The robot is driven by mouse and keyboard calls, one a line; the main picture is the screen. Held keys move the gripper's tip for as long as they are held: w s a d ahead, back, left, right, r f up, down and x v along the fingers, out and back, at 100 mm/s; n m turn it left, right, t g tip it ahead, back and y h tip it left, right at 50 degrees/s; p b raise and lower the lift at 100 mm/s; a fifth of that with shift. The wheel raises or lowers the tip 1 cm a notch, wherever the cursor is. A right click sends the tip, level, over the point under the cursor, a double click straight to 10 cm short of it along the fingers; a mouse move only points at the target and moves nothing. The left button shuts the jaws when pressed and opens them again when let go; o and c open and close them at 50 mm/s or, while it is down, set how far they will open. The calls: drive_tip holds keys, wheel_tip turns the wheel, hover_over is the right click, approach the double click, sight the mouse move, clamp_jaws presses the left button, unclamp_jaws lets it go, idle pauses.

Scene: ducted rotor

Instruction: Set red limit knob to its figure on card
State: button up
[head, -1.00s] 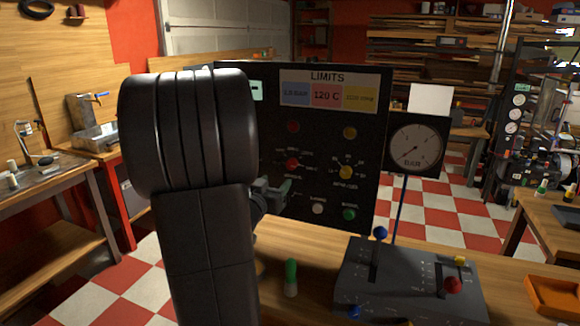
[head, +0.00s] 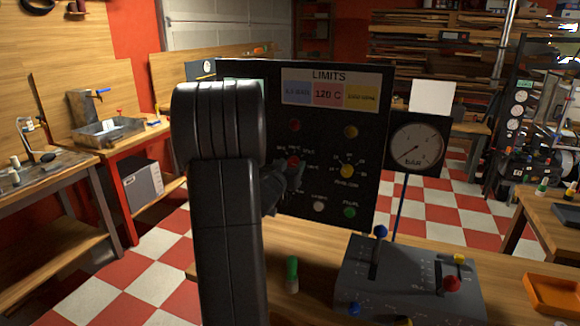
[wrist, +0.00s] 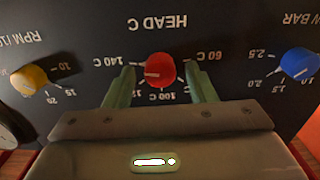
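The red limit knob (wrist: 160,70) sits under the HEAD C label, upside down in the wrist view, with scale marks from 60 C to 140 C. A pale mark on its face lies toward its left side, the 120–140 C side; I cannot tell the exact setting. The green fingers of my gripper (wrist: 160,84) stand either side of it, open, with a gap on each side. In the head view the knob (head: 293,162) shows just above my gripper (head: 288,178). The LIMITS card (head: 329,77) has a red field (head: 328,94) reading 120 C.
A yellow RPM knob (wrist: 29,80) and a blue BAR knob (wrist: 299,63) flank the red one. A red lamp (head: 294,125) is above it. White (head: 319,206) and green (head: 350,212) buttons are below. A lever box (head: 408,280) stands on the bench before the panel.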

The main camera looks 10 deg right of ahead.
drive_tip(key=c, duration=0.9)
drive_tip(key=shift+o, duration=0.2)
drive_tip(key=shift+n+p, duration=0.4)
drive_tip(key=shift+p, duration=0.05)
drive_tip(key=n+p, duration=0.2)
drive_tip(key=shift+r+n+p, duration=0.2)
drive_tip(key=shift+n+p, duration=0.15)
drive_tip(key=shift+n, duration=0.05)
drive_tip(key=n+p, duration=0.2)
drive_tip(key=n, duration=0.2)
drive_tip(key=shift+f+p, duration=0.1)
drive_tip(key=shift+p, duration=0.25)
drive_tip(key=shift+f+n+p, duration=0.1)
drive_tip(key=shift+n+p, duration=0.45)
drive_tip(key=shift+n, duration=0.55)
drive_tip(key=o, duration=1)
